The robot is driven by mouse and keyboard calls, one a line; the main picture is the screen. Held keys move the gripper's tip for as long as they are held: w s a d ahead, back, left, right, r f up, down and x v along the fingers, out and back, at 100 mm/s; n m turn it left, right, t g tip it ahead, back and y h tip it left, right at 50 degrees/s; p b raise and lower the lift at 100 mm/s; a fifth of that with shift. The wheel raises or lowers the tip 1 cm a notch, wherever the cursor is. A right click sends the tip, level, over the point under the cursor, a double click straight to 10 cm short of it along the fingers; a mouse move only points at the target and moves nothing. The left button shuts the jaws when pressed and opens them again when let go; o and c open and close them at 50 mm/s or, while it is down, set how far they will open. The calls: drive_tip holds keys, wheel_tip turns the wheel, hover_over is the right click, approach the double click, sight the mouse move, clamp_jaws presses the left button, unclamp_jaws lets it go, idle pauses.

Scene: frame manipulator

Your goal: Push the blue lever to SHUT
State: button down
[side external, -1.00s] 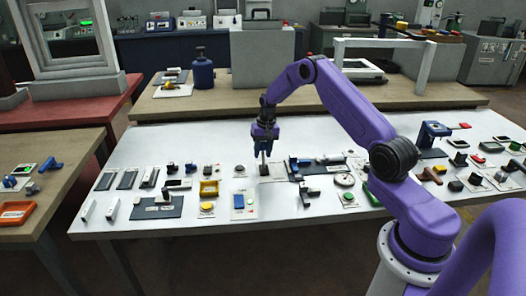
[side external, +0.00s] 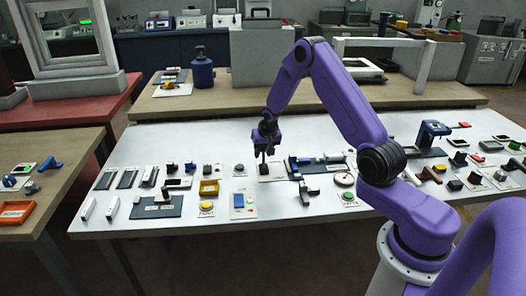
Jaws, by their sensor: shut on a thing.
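My gripper (side external: 264,154) points down over the middle of the white table. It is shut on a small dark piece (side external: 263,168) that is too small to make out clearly. A pale plate (side external: 273,174) lies right beside and under that piece. A long dark blue fixture (side external: 295,165) lies just right of the gripper. I cannot tell which blue part is the lever, and no SHUT label is readable.
A yellow tray (side external: 209,188), a yellow button (side external: 207,207) and a dark board (side external: 158,207) lie to the left. A round dial (side external: 344,180) and a blue clamp (side external: 434,130) are to the right. The table's back left (side external: 190,140) is bare.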

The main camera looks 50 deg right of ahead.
drive_tip(key=shift+s+d, duration=0.1)
drive_tip(key=shift+s, duration=0.15)
drive_tip(key=c, duration=0.9)
unclamp_jaws()
drive_tip(key=shift+o, duration=0.8)
drive_tip(key=shift+w, duration=0.1)
drive_tip(key=v, duration=1.7)
drive_tip(key=shift+r, duration=0.2)
